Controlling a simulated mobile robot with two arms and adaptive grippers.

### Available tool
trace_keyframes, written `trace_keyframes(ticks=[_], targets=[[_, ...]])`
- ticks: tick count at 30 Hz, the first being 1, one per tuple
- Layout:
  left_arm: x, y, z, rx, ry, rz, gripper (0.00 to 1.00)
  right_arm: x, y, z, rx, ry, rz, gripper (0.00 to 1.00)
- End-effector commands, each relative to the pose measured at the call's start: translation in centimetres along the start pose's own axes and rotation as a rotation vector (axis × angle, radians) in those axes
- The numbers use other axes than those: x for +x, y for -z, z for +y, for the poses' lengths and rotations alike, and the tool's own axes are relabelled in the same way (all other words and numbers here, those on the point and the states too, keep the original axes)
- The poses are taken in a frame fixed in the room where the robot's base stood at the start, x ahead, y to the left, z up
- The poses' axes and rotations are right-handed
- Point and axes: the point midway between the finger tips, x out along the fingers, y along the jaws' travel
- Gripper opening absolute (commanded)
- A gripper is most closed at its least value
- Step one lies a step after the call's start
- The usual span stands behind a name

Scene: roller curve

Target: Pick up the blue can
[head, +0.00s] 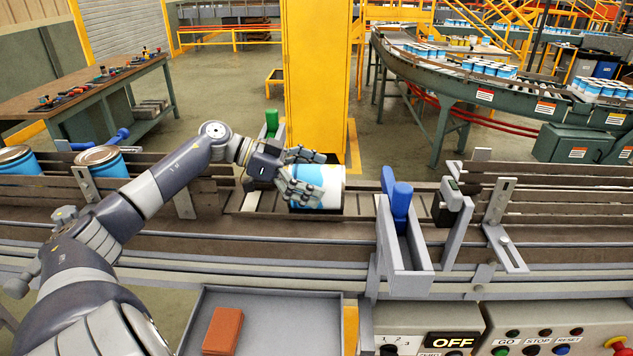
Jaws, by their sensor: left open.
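The blue can (332,188), with a blue and white side, is on the conveyor (350,232) near the middle of the head view. My left gripper (301,180) is at the can's left side, with its open fingers in front of and over part of it. The fingers hide the can's left part, and I cannot tell whether they touch it. My right gripper is not in view.
Two more blue cans (100,158) stand on the conveyor at left, partly behind my arm. A grey bracket with a blue handle (401,200) stands right of the can. A yellow column (315,80) rises behind. A tray (265,305) with a red-brown block (223,331) is in front.

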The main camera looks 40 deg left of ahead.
Motion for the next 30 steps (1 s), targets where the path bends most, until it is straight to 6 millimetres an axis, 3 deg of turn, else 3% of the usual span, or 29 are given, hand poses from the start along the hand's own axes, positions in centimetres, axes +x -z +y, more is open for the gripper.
trace_keyframes(ticks=[5,12,18,19,30], targets=[[1.10,0.21,0.01,0.002,0.000,0.001,1.00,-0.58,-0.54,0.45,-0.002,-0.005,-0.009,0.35],[1.19,0.08,0.02,0.001,0.000,0.000,0.98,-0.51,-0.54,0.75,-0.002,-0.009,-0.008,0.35],[1.18,0.06,0.02,0.001,0.000,0.000,0.52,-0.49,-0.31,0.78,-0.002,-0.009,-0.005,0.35],[1.19,0.03,0.03,0.001,-0.001,0.000,0.49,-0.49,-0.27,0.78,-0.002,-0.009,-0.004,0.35],[1.17,0.07,0.09,0.001,-0.003,-0.003,0.49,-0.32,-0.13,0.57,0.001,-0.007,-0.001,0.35]])
